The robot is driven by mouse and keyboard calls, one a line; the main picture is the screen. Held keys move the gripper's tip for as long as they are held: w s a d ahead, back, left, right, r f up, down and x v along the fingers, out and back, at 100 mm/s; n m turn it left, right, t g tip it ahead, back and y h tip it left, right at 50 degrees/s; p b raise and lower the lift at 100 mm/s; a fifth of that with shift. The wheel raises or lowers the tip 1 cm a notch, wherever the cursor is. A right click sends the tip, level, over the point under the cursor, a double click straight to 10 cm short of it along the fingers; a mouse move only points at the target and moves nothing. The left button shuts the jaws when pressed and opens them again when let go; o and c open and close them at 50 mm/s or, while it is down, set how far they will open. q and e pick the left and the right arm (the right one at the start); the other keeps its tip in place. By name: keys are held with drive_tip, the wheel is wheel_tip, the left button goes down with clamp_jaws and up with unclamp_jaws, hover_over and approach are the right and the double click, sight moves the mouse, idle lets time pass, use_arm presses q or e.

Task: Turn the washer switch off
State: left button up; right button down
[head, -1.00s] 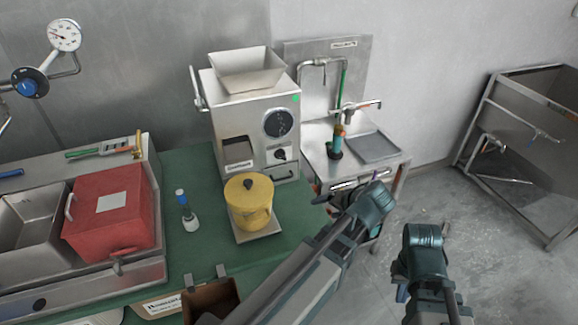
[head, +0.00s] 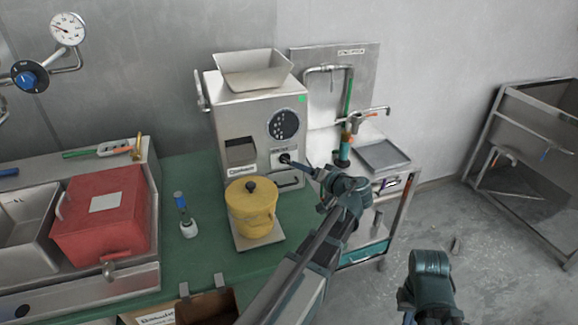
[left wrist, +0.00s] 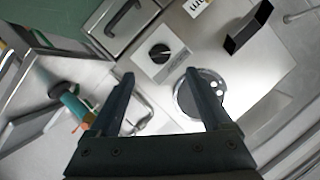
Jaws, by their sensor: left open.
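A black rotary knob (head: 284,158) sits on a white plate on the front of the steel machine (head: 240,110); its label is too small to read, so I cannot tell if it is the washer switch. In the left wrist view the knob (left wrist: 160,53) shows a pale pointer line and lies just beyond the space between my fingertips. My left gripper (left wrist: 159,75) is open and empty, pointing at the machine's front. In the head view it (head: 303,166) covers part of the area by the knob. Contact cannot be told. My right gripper (head: 430,285) is low at the right, its fingers unclear.
A yellow lidded pot (head: 252,212) stands on a scale below the machine's front. A steel sink station with a hose (head: 345,140) stands to the right. A bottle (head: 186,217) and red box (head: 105,215) are left. A handle (head: 288,182) sits under the knob.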

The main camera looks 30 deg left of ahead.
sight(288, 162)
use_arm(q)
drive_tip(key=b+x, duration=0.2)
drive_tip(key=x, duration=0.8)
drive_tip(key=shift+a+f, duration=0.1)
